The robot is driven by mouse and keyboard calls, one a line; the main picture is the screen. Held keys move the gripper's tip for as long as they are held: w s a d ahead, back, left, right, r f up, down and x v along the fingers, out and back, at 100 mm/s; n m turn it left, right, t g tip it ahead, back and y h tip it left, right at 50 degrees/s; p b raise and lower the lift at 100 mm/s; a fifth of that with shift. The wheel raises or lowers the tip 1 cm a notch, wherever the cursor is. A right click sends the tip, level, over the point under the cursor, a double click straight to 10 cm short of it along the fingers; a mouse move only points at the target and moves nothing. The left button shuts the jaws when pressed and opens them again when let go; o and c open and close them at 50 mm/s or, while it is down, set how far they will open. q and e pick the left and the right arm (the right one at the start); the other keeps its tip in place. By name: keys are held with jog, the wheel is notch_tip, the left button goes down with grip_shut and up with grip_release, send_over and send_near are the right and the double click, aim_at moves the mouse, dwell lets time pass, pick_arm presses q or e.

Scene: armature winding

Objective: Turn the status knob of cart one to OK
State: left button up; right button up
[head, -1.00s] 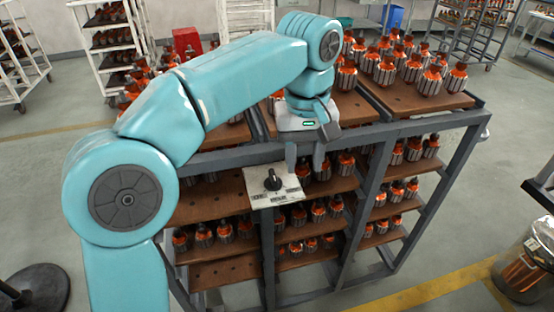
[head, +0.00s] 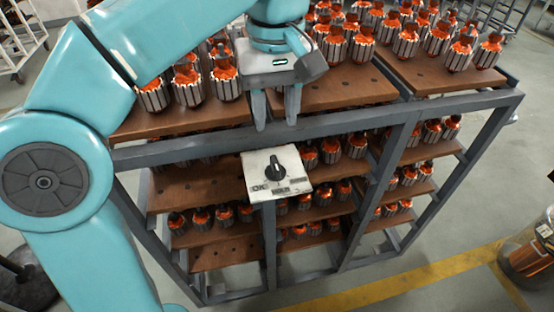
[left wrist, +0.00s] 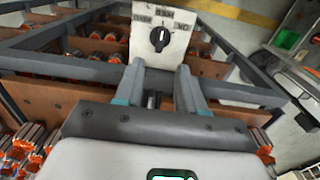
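The status knob (head: 275,170) is black and sits on a pale plate (head: 299,171) on the front of the grey cart (head: 330,122). Its grip stands roughly upright in the head view. The plate reads OK at left and HOLD at the bottom; the right label is too small to read. My left gripper (head: 276,124) is open and empty, its two fingers pointing down just above the plate in the picture, apart from the knob. In the left wrist view the knob (left wrist: 159,40) shows beyond and between the open fingertips (left wrist: 158,68). My right gripper is not seen.
The cart's brown shelves (head: 350,95) carry several orange and silver armatures (head: 335,45), some close to my left gripper. A grey top rail runs beside the fingers. The floor in front of the cart is open.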

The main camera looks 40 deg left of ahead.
aim_at(275, 162)
pick_arm(q)
notch_tip(275, 162, down, 10)
jog(key=shift+r+b, duration=0.1)
jog(key=shift+b, duration=0.7)
jog(key=shift+a+f, duration=0.1)
jog(key=shift+f, duration=0.25)
jog(key=shift+s, duration=0.1)
grip_shut()
